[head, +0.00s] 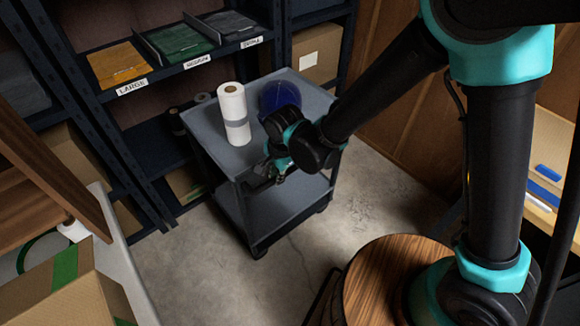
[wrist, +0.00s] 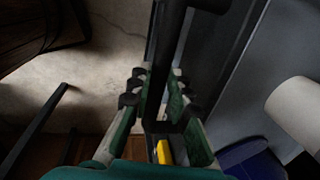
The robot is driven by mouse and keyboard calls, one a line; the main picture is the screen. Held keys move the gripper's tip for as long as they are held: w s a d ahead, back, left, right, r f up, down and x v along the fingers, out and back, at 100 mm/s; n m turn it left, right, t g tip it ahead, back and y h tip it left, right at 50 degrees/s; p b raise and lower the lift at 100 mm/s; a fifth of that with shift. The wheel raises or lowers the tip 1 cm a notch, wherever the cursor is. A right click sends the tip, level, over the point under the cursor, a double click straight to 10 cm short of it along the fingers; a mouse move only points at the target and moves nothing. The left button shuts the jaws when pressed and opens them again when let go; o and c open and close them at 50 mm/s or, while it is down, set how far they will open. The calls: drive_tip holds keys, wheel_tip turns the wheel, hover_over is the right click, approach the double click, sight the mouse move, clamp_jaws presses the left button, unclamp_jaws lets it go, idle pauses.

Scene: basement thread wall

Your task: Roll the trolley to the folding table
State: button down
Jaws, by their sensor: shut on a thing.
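The grey trolley (head: 260,205) stands on the concrete floor in front of the shelving, with two decks and dark wheels. My gripper (head: 272,174) is at its near upper edge. In the wrist view my gripper (wrist: 157,98) has its fingers on either side of the trolley's black handle bar (wrist: 172,50), shut on it. A white roll (head: 234,115) with a grey band stands on the trolley's top deck. A dark blue round object (head: 281,97) sits beside it, partly behind my arm. A pale tabletop edge (head: 128,262) shows at lower left; I cannot tell whether it is the folding table.
Dark shelving (head: 110,135) with labelled folded cloths stands behind the trolley. A cardboard box (head: 65,290) is at lower left. A round wooden top (head: 385,285) is at the lower middle, near my arm. Bare concrete floor (head: 190,270) lies in front of the trolley.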

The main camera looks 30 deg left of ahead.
drive_tip(key=s+a, duration=0.3)
drive_tip(key=s, duration=0.6)
drive_tip(key=s+a, duration=0.4)
drive_tip(key=s, duration=0.6)
drive_tip(key=s+a, duration=0.3)
drive_tip(key=s, duration=0.6)
drive_tip(key=shift+s+a, duration=0.15)
drive_tip(key=shift+s, duration=0.15)
drive_tip(key=c, duration=1.6)
unclamp_jaws()
drive_tip(key=shift+s, duration=0.15)
drive_tip(key=shift+o, duration=0.9)
wheel_tip(320, 180, up, 12)
drive_tip(key=d, duration=0.2)
drive_tip(key=shift+s, duration=0.25)
drive_tip(key=shift+f, duration=0.1)
